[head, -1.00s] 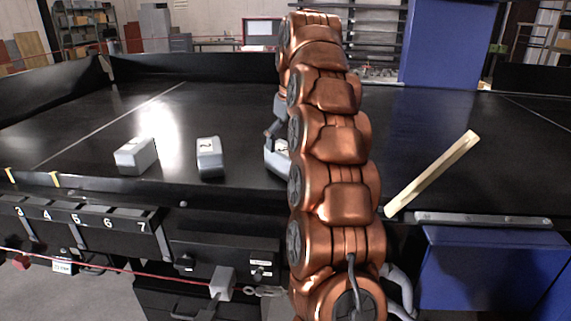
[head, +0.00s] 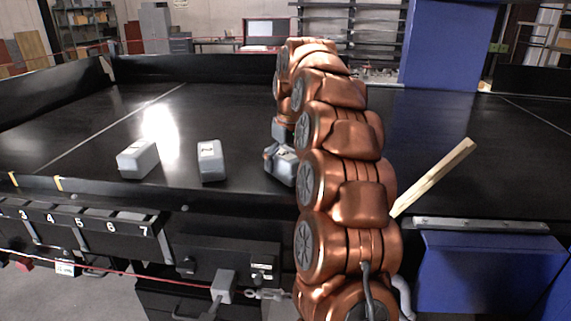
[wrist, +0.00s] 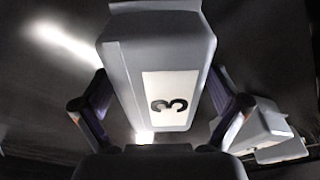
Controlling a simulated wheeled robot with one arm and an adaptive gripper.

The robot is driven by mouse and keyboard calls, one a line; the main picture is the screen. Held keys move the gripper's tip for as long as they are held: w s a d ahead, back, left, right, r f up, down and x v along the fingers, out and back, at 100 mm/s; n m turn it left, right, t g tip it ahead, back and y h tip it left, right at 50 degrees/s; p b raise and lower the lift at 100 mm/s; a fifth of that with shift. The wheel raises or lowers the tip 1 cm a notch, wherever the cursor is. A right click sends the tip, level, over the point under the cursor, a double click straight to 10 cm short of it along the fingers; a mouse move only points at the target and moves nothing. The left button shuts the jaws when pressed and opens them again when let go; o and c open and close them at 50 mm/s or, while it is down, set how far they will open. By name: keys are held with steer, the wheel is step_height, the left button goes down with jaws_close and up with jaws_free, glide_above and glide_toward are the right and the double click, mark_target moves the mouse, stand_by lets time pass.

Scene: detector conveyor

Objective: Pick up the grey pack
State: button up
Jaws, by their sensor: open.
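A grey pack (wrist: 158,70) with a white label reading 3 lies between the two spread fingers of my gripper (wrist: 162,108) in the wrist view. The gripper is open, with a finger on either side of the pack; I cannot tell if either touches it. In the head view this pack (head: 283,170) sits on the black conveyor, partly hidden by my arm. Two more grey packs stand to its left, a middle one (head: 211,164) and a left one (head: 139,161). Their labels are too small to read now.
Another grey pack (wrist: 268,132) shows at the right of the wrist view, outside the fingers. A wooden stick (head: 433,178) leans at the conveyor's front edge, right of my arm. A blue column (head: 441,45) stands behind. The belt (head: 90,125) is clear beyond the packs.

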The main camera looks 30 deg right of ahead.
mark_target(284, 152)
steer(key=shift+c, duration=0.2)
steer(key=c, duration=1.7)
steer(key=shift+r, duration=0.15)
steer(key=shift+w+r+b, duration=0.1)
steer(key=shift+r+b, duration=0.2)
steer(key=shift+r, duration=0.2)
steer(key=shift+r+b, duration=0.5)
steer(key=shift+r, duration=1.3)
step_height(284, 152, up, 5)
steer(key=p, duration=0.4)
steer(key=shift+r+p, duration=0.1)
steer(key=shift+p, duration=0.3)
